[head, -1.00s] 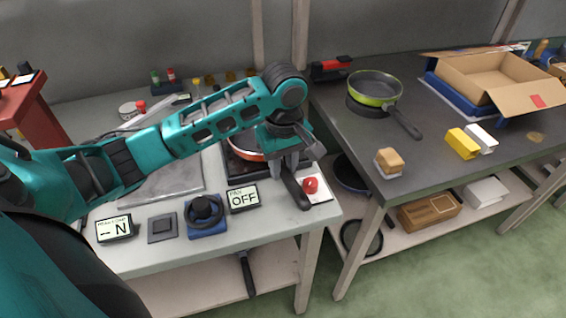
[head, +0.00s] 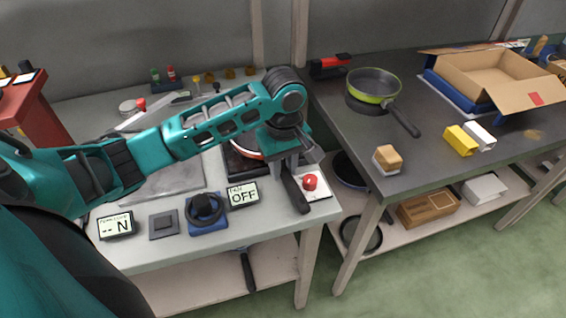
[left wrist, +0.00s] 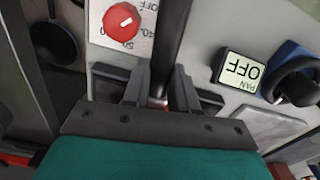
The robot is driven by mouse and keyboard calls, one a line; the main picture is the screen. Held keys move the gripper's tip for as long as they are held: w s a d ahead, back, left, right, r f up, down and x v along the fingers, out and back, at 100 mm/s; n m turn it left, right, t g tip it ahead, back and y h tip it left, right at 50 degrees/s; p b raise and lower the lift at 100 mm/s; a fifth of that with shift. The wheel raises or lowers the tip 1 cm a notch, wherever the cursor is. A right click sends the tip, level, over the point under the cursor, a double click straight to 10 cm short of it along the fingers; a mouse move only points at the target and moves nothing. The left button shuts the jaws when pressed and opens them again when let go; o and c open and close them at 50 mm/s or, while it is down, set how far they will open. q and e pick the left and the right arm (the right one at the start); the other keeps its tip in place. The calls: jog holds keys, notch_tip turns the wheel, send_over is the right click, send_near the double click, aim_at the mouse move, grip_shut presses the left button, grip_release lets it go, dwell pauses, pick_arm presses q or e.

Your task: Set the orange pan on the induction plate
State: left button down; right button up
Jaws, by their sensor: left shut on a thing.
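The orange pan (head: 247,148) shows in the head view at the middle left, partly hidden behind my left arm. Its dark handle (head: 296,195) points toward the table's front edge. The black induction plate (head: 238,168) lies under the pan; I cannot tell whether the pan's base touches it. My left gripper (head: 288,170) is shut on the handle. In the left wrist view, the handle (left wrist: 173,40) passes between the fingers of the gripper (left wrist: 158,98). My right gripper is not in view.
A red knob (head: 311,182) stands right of the handle. A "PAN OFF" display (head: 243,194) and a blue-based black ring (head: 205,210) are to the left. A green pan (head: 374,86) is on the dark table, with an open cardboard box (head: 490,78) at far right.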

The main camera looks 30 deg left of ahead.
pick_arm(q)
jog(key=shift+s+f, duration=0.15)
jog(key=shift+f, duration=0.1)
jog(key=c, duration=0.8)
grip_release()
jog(key=shift+r, duration=0.1)
jog(key=shift+r, duration=0.1)
notch_tip(320, 180, up, 13)
jog(key=p, duration=0.3)
jog(key=shift+d+p, duration=0.15)
jog(key=shift+p, duration=0.2)
jog(key=shift+f, duration=0.2)
